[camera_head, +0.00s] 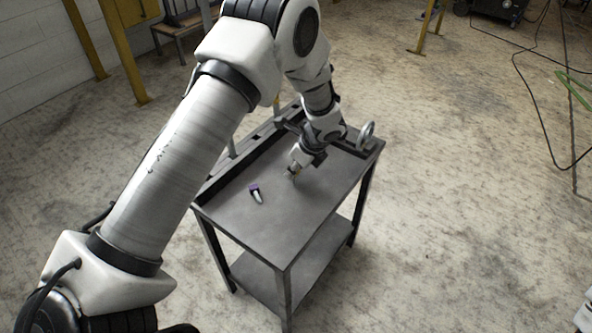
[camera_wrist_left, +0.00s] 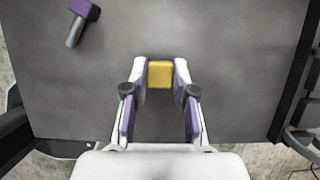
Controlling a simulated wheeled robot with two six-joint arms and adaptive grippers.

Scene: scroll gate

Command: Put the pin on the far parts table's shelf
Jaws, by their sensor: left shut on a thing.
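A dark grey table (camera_head: 290,225) stands ahead of me, with a lower shelf (camera_head: 255,275) under its top. My left gripper (camera_head: 292,173) is over the table top, pointing down. In the left wrist view its fingers (camera_wrist_left: 160,88) are closed on a yellow block-like thing (camera_wrist_left: 160,74), seen end-on against the grey top. Its lower part is hidden, so I cannot tell whether it touches the table. A pin-like piece (camera_head: 256,194) with a purple head and grey shaft lies on the top, apart from the gripper. It also shows in the left wrist view (camera_wrist_left: 75,32).
A round metal ring or wheel (camera_head: 366,135) stands at the table's right back corner. A raised dark rim (camera_head: 232,163) runs along the back edge. The lower shelf looks empty where visible. Yellow posts (camera_head: 124,50) stand behind. Floor cables (camera_head: 548,130) lie at right.

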